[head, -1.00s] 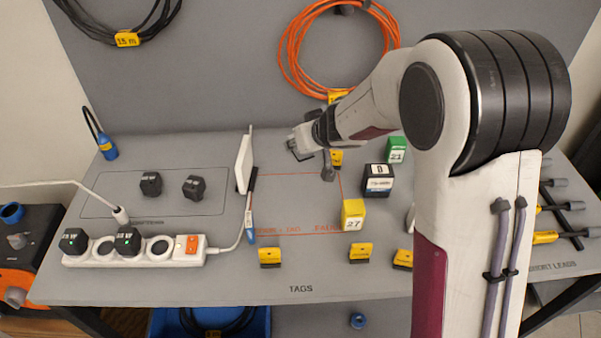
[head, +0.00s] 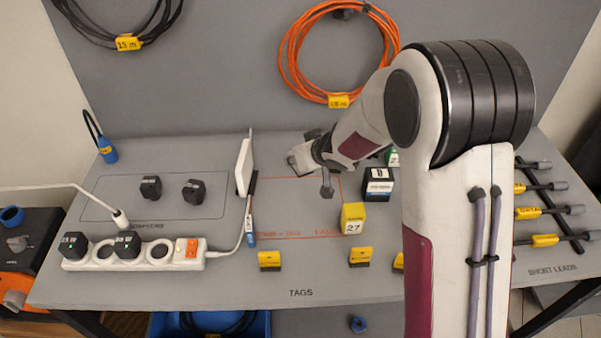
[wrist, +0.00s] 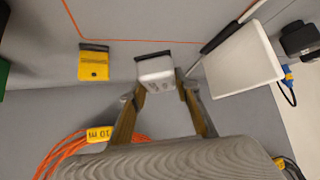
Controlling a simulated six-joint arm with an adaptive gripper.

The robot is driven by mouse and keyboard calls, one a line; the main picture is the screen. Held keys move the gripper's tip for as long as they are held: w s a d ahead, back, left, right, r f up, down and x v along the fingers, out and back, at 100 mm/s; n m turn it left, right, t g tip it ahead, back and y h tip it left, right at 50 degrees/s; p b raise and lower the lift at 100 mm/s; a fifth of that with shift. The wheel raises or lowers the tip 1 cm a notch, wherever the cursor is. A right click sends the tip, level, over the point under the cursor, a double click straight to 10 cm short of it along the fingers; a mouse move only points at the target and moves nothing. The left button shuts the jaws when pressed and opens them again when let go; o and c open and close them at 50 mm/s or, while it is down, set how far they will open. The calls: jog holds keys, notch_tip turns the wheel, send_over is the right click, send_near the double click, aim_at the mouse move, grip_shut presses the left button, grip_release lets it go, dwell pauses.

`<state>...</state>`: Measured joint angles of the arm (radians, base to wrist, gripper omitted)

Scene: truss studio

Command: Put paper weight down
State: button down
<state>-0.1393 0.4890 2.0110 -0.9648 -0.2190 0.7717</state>
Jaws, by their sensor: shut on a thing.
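My gripper (wrist: 163,92) is shut on a small white block with a dark edge, which I take as the paper weight (wrist: 155,67). In the wrist view the two fingers hold its sides. In the head view my gripper (head: 308,157) is low over the back middle of the grey table, and the white block (head: 298,160) shows at its tip. The red-outlined area (head: 285,239) lies around and in front of it. I cannot tell whether the block touches the table.
A white upright panel (head: 244,166) stands left of my gripper. To the right are a black cube (head: 378,185), a yellow cube (head: 353,218) and a partly hidden green cube (head: 391,157). Yellow tags (head: 270,261) line the front. A power strip (head: 150,253) lies left.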

aim_at(301, 182)
jog(key=shift+f, duration=0.7)
jog(key=shift+f, duration=0.15)
jog(key=shift+f, duration=1.95)
jog(key=shift+f, duration=0.1)
jog(key=c, duration=1.5)
grip_release()
jog(key=shift+f, duration=0.1)
jog(key=shift+r, duration=0.2)
jog(key=shift+s+d+r, duration=0.15)
jog(key=shift+s+r, duration=0.15)
jog(key=shift+r, duration=0.05)
jog(key=v, duration=1.1)
jog(key=shift+s, duration=0.1)
